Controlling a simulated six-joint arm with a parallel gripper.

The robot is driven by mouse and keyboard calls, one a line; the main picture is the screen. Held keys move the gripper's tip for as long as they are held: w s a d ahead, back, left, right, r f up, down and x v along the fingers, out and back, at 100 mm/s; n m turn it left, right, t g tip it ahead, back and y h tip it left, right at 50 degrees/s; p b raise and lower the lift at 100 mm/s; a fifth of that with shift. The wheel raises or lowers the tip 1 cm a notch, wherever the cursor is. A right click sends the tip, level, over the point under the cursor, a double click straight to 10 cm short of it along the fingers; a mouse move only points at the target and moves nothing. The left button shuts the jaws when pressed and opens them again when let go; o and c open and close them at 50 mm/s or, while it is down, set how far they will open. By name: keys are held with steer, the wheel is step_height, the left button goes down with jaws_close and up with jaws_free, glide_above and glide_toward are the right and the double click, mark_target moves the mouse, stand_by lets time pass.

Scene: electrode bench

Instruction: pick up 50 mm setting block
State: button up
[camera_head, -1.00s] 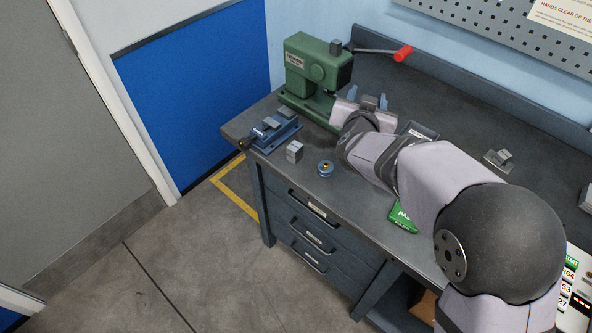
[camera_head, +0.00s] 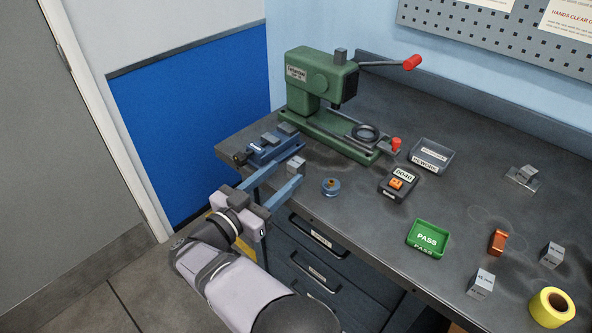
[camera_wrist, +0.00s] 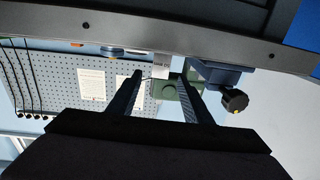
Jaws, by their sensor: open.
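Several small grey blocks stand on the bench, and their size labels are too small to read surely, so I cannot tell which is the 50 mm setting block. One grey block (camera_head: 296,164) stands at the bench's front left, just beyond my fingertips. My gripper (camera_head: 289,175) is open and empty, reaching in from the front edge. In the wrist view, my gripper (camera_wrist: 162,76) shows a pale block (camera_wrist: 161,71) beyond and between its fingers. Two labelled blocks stand at the right, a nearer block (camera_head: 481,284) and a farther block (camera_head: 551,255). Another block (camera_head: 527,173) sits on a metal plate.
A blue vise (camera_head: 264,151) stands close behind the left block, and a blue round piece (camera_head: 331,187) lies to its right. The green press (camera_head: 320,85) stands behind.

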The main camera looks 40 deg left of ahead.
mark_target(291, 166)
steer(key=shift+w+a+r+p, duration=0.1)
steer(key=shift+w+p, duration=0.1)
steer(key=shift+w, duration=0.8)
steer(key=shift+w+a+f+p, duration=0.1)
steer(key=shift+w+p, duration=0.1)
steer(key=shift+w, duration=0.85)
steer(key=shift+w+a+r+p, duration=0.1)
steer(key=shift+w+p, duration=0.1)
steer(key=shift+w, duration=0.8)
steer(key=shift+r, duration=0.1)
jaws_close()
